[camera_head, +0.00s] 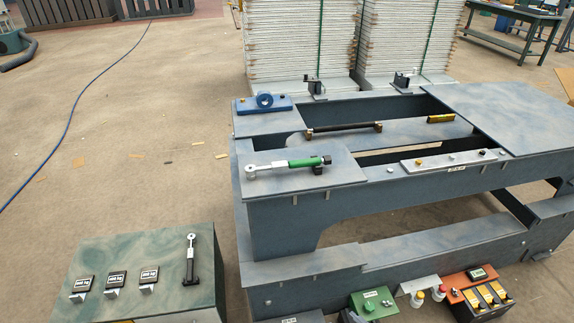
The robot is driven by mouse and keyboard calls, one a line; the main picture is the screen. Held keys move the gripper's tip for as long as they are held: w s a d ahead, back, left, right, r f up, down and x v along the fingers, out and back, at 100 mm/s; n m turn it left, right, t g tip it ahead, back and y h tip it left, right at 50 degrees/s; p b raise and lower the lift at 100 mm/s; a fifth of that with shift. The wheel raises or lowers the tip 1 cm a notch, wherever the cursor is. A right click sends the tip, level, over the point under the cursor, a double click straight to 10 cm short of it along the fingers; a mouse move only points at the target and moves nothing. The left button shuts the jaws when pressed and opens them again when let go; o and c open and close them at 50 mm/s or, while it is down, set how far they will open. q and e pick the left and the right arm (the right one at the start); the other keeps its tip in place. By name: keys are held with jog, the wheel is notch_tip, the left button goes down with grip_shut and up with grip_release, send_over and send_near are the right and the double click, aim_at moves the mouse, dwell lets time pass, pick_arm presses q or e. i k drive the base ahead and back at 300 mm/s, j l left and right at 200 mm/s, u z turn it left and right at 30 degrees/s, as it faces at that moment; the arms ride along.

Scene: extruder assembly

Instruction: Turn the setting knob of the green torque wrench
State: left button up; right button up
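The green torque wrench (301,163) lies across the near left plate of the grey-blue workbench. Its silver ratchet head (252,170) points left and its green handle points right. A dark knob-like end (325,159) shows at the right end of the handle, beside a small black block (318,169) that seems to be a support. The knob's setting is too small to read. Neither of my grippers is in view.
The workbench (400,184) has open gaps between its plates. A blue fixture (264,102), a dark rod (343,127) and a yellow block (440,118) sit on it. A green-grey box (130,295) at lower left holds a black-handled wrench (190,265) and several labelled displays.

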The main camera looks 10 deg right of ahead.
aim_at(326, 160)
jog(key=l+u, duration=0.1)
jog(key=l, duration=0.5)
jog(key=k+l+u, duration=0.15)
jog(key=l, duration=0.5)
jog(key=l+u, duration=0.1)
jog(key=l, duration=0.5)
jog(key=k+l+u, duration=0.15)
jog(key=l, duration=0.45)
